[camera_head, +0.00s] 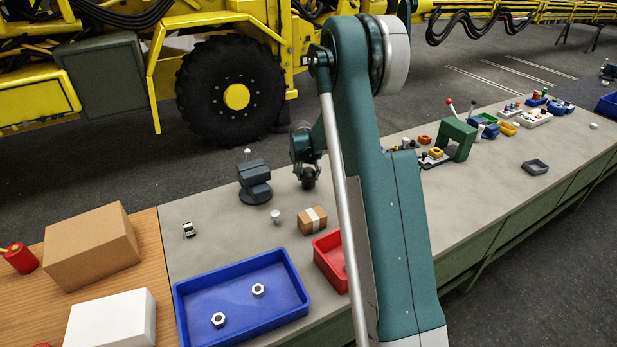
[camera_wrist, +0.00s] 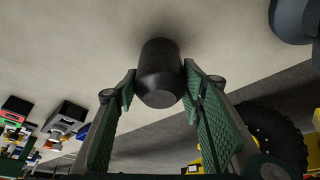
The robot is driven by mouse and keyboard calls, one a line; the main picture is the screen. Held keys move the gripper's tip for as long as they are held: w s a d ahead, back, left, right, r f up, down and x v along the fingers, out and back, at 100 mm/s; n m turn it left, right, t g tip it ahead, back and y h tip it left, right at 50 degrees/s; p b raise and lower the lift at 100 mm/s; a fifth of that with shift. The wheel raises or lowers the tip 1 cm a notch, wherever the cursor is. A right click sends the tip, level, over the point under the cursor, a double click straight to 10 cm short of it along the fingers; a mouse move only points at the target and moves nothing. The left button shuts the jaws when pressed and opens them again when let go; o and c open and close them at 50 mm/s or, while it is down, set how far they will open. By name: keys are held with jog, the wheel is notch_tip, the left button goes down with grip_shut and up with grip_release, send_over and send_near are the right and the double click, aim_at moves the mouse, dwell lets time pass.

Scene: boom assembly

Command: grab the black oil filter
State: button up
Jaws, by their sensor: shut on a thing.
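The black oil filter (camera_wrist: 159,72) is a dark cylinder in the middle of the wrist view, between the two green fingers. My gripper (camera_wrist: 159,95) is shut on it, with a fingertip against each side. In the head view the filter (camera_head: 308,179) shows small and dark below my gripper (camera_head: 308,172), near the far edge of the grey bench. It looks upright. I cannot tell whether its base touches the bench top. My arm hides part of the bench to the right.
A dark vise (camera_head: 254,182) stands just left of my gripper. A white cup-like piece (camera_head: 275,216), a cardboard box (camera_head: 312,220), a red bin (camera_head: 328,262) and a blue tray (camera_head: 190,318) with two nuts lie nearer. A green press-like stand (camera_head: 459,137) is to the right.

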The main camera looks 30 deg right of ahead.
notch_tip(320, 180, up, 9)
jog(key=shift+f, duration=0.1)
dwell(0.4)
